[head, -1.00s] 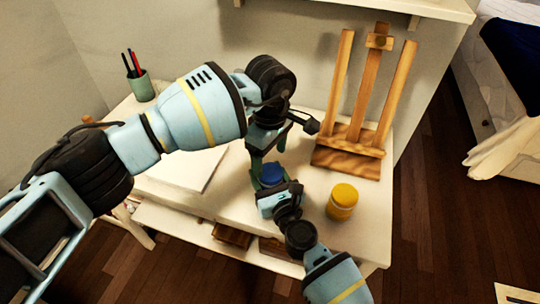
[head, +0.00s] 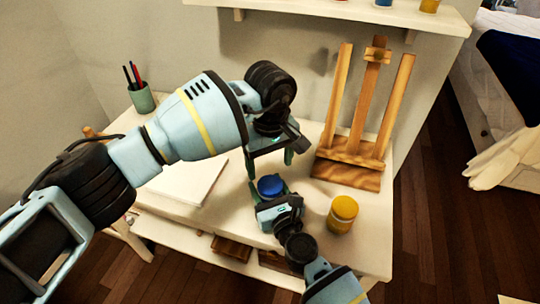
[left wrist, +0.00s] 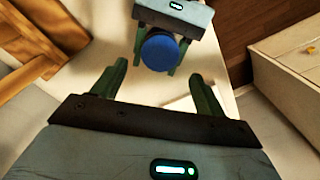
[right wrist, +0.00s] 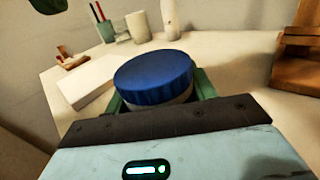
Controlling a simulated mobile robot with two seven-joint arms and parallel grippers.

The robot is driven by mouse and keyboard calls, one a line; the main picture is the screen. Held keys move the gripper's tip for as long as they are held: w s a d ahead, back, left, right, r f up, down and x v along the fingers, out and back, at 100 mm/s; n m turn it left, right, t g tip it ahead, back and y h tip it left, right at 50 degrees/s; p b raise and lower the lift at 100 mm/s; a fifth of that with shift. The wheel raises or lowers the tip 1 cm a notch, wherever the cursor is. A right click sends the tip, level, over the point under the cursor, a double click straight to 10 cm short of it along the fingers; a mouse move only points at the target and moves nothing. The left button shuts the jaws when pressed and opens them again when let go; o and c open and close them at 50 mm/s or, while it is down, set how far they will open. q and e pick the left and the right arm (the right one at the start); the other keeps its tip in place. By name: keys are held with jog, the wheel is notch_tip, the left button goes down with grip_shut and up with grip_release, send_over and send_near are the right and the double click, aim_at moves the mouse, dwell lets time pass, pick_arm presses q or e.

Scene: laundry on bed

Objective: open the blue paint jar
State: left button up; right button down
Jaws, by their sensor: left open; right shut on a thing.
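The blue paint jar (head: 271,185) has its blue lid on; in the right wrist view the ribbed lid (right wrist: 153,76) sits over a pale body (right wrist: 181,97). My right gripper (head: 269,191) is shut on the jar's body below the lid and holds it upright. Most of the body is hidden by the fingers. My left gripper (head: 270,163) is open and empty above the jar, its fingers pointing down. In the left wrist view the lid (left wrist: 159,52) shows between and beyond the open left fingertips, apart from them.
A yellow-lidded jar (head: 342,212) stands to the right on the white desk (head: 370,240). A wooden easel (head: 345,172) stands behind it. A white pad (head: 190,183) and a green pen cup (head: 142,97) are on the left. A shelf (head: 330,14) with jars hangs above.

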aim_at(270, 184)
pick_arm(q)
jog(key=shift+f, duration=3.05)
jog(key=shift+c, duration=0.3)
jog(key=c, duration=1)
jog(key=n, duration=0.6)
jog(key=shift+n, duration=0.4)
jog(key=o, duration=1.1)
